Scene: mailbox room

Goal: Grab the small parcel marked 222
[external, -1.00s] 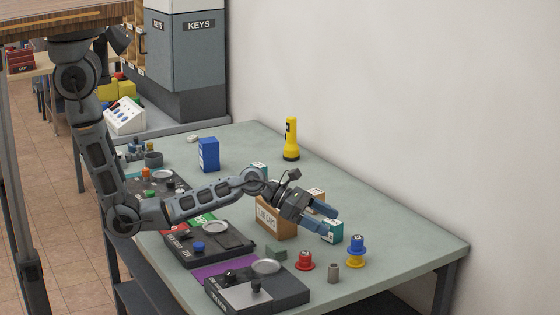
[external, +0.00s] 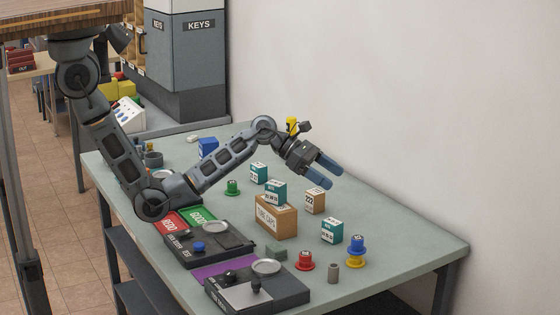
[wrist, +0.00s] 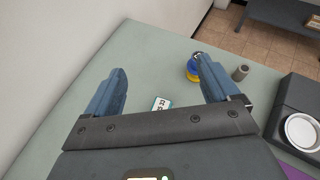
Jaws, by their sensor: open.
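The small parcel marked 222 (external: 315,202) is a tan box with a white label, standing on the grey-green table. It stands behind and right of the larger brown TIRE CAPS box (external: 268,222). My gripper (external: 333,177) is open and empty. In the external view its blue fingers appear just above the parcel, apart from it. In the wrist view the open fingers (wrist: 161,66) spread over the table, with a teal-and-white box (wrist: 161,104) between them lower down. I cannot make out the 222 parcel in the wrist view; my gripper's body hides the nearer table.
Teal-and-white boxes stand around the parcel: one in front (external: 331,231), one on the TIRE CAPS box (external: 275,191), one farther back (external: 258,172). A blue-and-yellow spool stack (external: 356,250) and a red spool (external: 305,261) are nearby. The wall bounds the right.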

